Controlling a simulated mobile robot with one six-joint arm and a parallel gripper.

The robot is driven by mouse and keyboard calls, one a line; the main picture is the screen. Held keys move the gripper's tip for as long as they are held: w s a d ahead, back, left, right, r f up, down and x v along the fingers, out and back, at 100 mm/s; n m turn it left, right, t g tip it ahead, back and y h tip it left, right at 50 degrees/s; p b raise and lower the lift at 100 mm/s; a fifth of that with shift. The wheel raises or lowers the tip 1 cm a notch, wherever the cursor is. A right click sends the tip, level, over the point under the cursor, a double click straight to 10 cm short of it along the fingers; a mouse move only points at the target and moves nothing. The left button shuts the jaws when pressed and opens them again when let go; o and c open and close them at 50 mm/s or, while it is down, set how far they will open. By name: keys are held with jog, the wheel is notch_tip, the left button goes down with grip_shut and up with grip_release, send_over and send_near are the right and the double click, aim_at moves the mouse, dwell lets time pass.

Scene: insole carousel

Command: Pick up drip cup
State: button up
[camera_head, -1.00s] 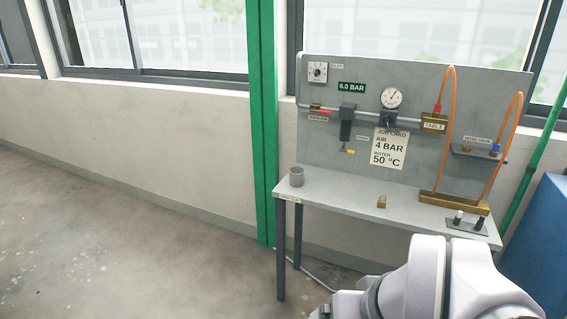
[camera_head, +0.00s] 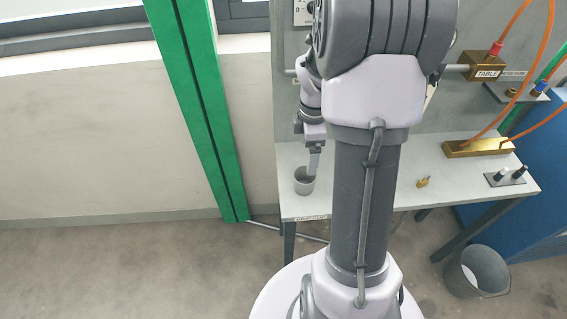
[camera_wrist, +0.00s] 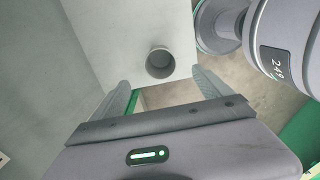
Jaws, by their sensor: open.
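The drip cup (camera_head: 304,183) is a small grey open-topped cylinder. It stands upright near the left front corner of the grey bench. In the wrist view the cup (camera_wrist: 160,64) lies beyond and between my two spread fingers, with its dark opening visible. My gripper (camera_wrist: 165,88) is open and empty there. In the head view my gripper (camera_head: 313,160) points down just above the cup, with a finger close to its rim. Whether it touches the cup I cannot tell.
The bench top (camera_head: 400,180) is mostly clear. A brass padlock (camera_head: 423,182), a brass manifold (camera_head: 478,147) with orange hoses and a black-and-white knob plate (camera_head: 505,177) sit to the right. A grey bucket (camera_head: 477,272) stands on the floor. A green post (camera_head: 190,100) rises at left.

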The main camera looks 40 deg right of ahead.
jog(key=b, duration=0.4)
send_near(304, 181)
jog(key=s, duration=0.1)
jog(key=s+a+f, duration=0.1)
jog(key=shift+s+a+f, duration=0.2)
jog(key=shift+s+f, duration=0.05)
jog(key=shift+s, duration=0.05)
jog(key=f+b, duration=0.2)
jog(key=f, duration=0.3)
jog(key=shift+w+a+f+b, duration=0.1)
jog(key=shift+w+a+b, duration=0.05)
jog(key=shift+w+b, duration=0.25)
jog(key=shift+r, duration=0.2)
jog(key=c, duration=1.5)
